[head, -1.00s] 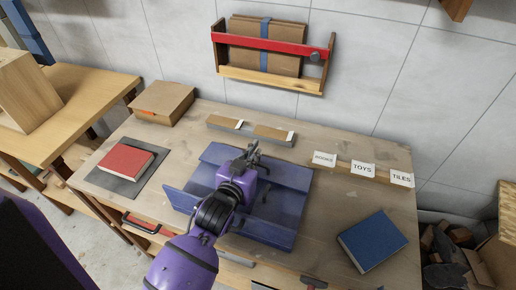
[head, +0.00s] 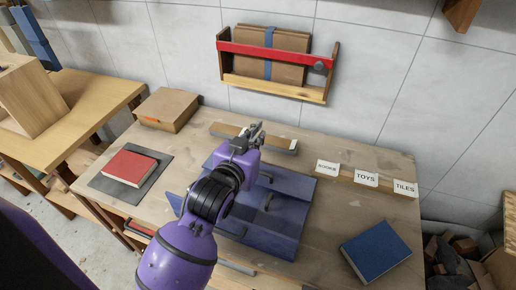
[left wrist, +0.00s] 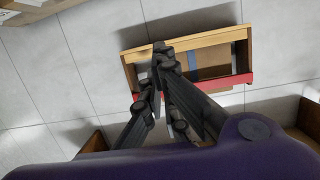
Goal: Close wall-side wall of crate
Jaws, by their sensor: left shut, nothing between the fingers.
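The blue crate (head: 284,215) lies on the workbench with its panels looking spread low and nearly flat. Its wall-side wall (head: 292,182) shows to the right of my left gripper; my arm hides much of the crate's left and middle. My left gripper (head: 254,130) is shut and empty, above the bench just past the crate's wall-side edge. In the left wrist view its dark fingers (left wrist: 160,75) are together and point at the room wall. My right gripper is not in view.
A red-barred wall rack (head: 275,58) hangs above. A red book (head: 130,167) and cardboard box (head: 166,109) are left; a blue book (head: 376,251) and labelled strip (head: 366,179) are right. Bench between crate and blue book is clear.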

